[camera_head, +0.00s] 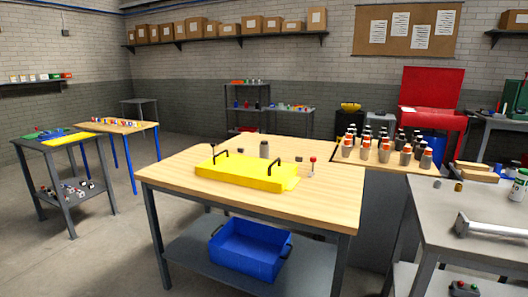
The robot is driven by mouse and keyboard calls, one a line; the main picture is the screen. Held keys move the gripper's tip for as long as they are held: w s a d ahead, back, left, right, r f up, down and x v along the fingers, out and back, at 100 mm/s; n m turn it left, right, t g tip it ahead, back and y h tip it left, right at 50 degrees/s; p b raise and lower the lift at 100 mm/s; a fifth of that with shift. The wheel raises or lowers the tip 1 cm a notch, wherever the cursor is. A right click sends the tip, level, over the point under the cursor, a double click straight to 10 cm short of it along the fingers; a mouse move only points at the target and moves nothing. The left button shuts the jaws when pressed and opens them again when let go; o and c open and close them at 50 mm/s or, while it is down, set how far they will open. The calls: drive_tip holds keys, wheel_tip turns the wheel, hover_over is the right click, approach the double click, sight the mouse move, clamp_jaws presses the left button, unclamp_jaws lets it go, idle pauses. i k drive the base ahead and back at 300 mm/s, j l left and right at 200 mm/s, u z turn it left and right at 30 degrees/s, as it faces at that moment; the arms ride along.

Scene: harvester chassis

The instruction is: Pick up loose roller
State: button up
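A short dark grey cylinder (264,149), which looks like a roller, stands upright at the back edge of the yellow chassis (245,176) on the wooden-topped workbench (325,203). I cannot tell whether it touches the chassis or stands behind it. The chassis is a flat yellow block with two black handles, one at its left and one at its right. A small dark piece (298,159) and a thin upright lever with a red knob (312,163) are at its right end. My gripper is not in view.
A blue bin (249,250) sits on the workbench's lower shelf. A wooden top with several bottles (385,148) adjoins at the back right, and a grey bench (460,205) stands at the right. The workbench's front strip is bare; open floor lies to the left.

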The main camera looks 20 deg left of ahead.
sight(264, 150)
drive_tip(key=i+j, duration=0.2)
drive_tip(key=j, duration=0.3)
drive_tip(key=i+j, duration=0.2)
drive_tip(key=j, duration=0.3)
drive_tip(key=i+j, duration=0.15)
drive_tip(key=j, duration=0.35)
drive_tip(key=i+j, duration=0.2)
drive_tip(key=j, duration=0.3)
drive_tip(key=i+j, duration=0.2)
drive_tip(key=j, duration=0.25)
drive_tip(key=i+j, duration=0.2)
drive_tip(key=j, duration=0.3)
drive_tip(key=i+j, duration=0.15)
drive_tip(key=j, duration=0.35)
drive_tip(key=i+j, duration=0.2)
drive_tip(key=j, duration=0.3)
